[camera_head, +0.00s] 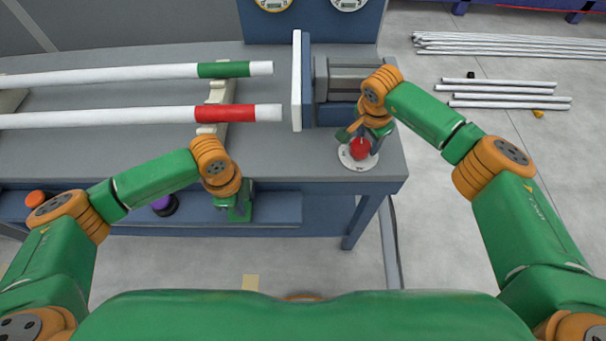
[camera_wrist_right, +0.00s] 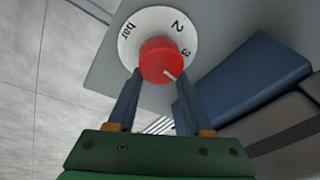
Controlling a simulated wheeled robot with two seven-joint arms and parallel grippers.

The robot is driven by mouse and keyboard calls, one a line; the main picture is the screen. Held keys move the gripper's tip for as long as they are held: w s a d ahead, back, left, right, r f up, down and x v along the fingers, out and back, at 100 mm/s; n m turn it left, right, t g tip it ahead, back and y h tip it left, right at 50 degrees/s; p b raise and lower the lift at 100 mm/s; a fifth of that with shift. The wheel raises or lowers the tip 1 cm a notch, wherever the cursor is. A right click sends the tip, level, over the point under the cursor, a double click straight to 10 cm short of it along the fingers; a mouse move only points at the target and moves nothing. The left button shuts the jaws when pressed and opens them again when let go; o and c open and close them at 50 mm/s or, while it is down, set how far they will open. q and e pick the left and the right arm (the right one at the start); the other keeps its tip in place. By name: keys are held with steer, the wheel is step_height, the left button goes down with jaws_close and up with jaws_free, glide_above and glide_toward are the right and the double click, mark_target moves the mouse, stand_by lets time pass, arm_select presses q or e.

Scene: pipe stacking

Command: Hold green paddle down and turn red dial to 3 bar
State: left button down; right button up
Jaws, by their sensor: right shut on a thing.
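The red dial (camera_head: 360,149) stands on a white round scale plate (camera_head: 345,160) at the right front of the bench. My right gripper (camera_wrist_right: 158,85) points at it, with one finger on each side of the red knob (camera_wrist_right: 160,58), shut on it. The plate shows "bar", "2" and "3" in the right wrist view. The knob's white pointer line aims to the lower right, off the "3" on the side away from "2". My left gripper (camera_head: 238,212) points down at the bench's front edge, above the lower shelf. I cannot make out a separate green paddle there; its fingertips are unclear.
Two white pipes, one with a green band (camera_head: 223,69) and one with a red band (camera_head: 225,113), lie on supports (camera_head: 213,128). A white upright plate (camera_head: 297,80) faces their ends. A purple button (camera_head: 163,204) and an orange knob (camera_head: 35,198) sit along the front.

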steer(key=shift+w+a+r, duration=0.1)
steer(key=shift+a, duration=0.15)
steer(key=shift+n+y, duration=0.4)
steer(key=shift+n, duration=0.7)
arm_select(q)
steer(key=shift+a, duration=0.1)
arm_select(e)
steer(key=shift+w+a+n, duration=0.1)
steer(key=shift+a+n, duration=0.05)
steer(key=shift+n, duration=0.55)
arm_select(q)
steer(key=shift+w+a+f, duration=0.15)
arm_select(e)
steer(key=n+y, duration=0.1)
steer(key=n, duration=0.2)
steer(key=shift+f, duration=0.2)
